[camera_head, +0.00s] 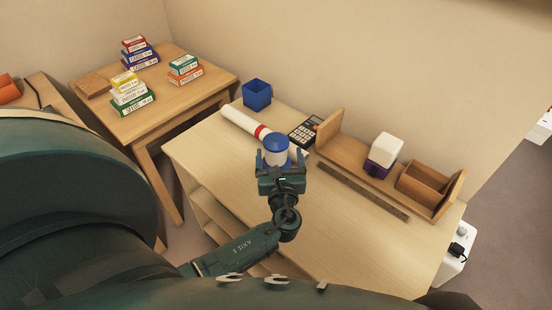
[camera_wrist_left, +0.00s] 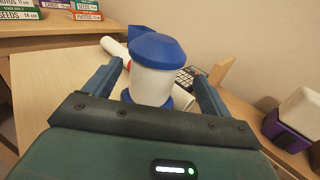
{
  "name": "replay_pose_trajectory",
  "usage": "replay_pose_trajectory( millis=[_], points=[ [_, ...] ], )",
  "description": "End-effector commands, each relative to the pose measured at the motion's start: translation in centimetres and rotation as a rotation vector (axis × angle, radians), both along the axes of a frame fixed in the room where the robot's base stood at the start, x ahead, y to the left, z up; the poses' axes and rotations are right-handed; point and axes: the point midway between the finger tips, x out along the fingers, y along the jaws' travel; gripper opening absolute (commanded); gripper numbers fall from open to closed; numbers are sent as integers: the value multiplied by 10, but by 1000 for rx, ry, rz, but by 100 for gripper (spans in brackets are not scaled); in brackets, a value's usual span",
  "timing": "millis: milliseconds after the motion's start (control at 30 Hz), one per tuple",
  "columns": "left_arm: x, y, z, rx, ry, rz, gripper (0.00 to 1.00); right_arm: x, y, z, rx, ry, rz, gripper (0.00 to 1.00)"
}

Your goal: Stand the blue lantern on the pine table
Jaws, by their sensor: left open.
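The blue lantern (camera_head: 276,147), with a blue cap, white body and blue base, stands upright on the pale wooden desk (camera_head: 330,245). It also shows in the left wrist view (camera_wrist_left: 152,82). My left gripper (camera_head: 279,164) is open, with one finger on each side of the lantern; a gap shows beside the white body in the left wrist view. The lantern's lower part is partly hidden by the gripper. A second wooden table (camera_head: 190,97) stands at the back left; I cannot tell for sure which is the pine table. My right gripper is not in view.
Seed boxes (camera_head: 133,98) are stacked on the back-left table, whose right front part is clear. A wooden organizer (camera_head: 335,130) lines the wall.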

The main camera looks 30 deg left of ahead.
Motion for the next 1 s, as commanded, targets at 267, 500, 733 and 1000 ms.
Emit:
replay_pose_trajectory(
  millis=[267,500,733,1000],
  points=[
    [21,25,0,2,-1,1,83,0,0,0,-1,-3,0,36],
    [39,38,-1,-1,0,0,83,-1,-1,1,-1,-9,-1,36],
    [39,38,-1,-2,0,0,82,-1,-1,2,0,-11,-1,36],
    [39,38,-1,-2,0,0,60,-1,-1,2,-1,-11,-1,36]
  ],
)
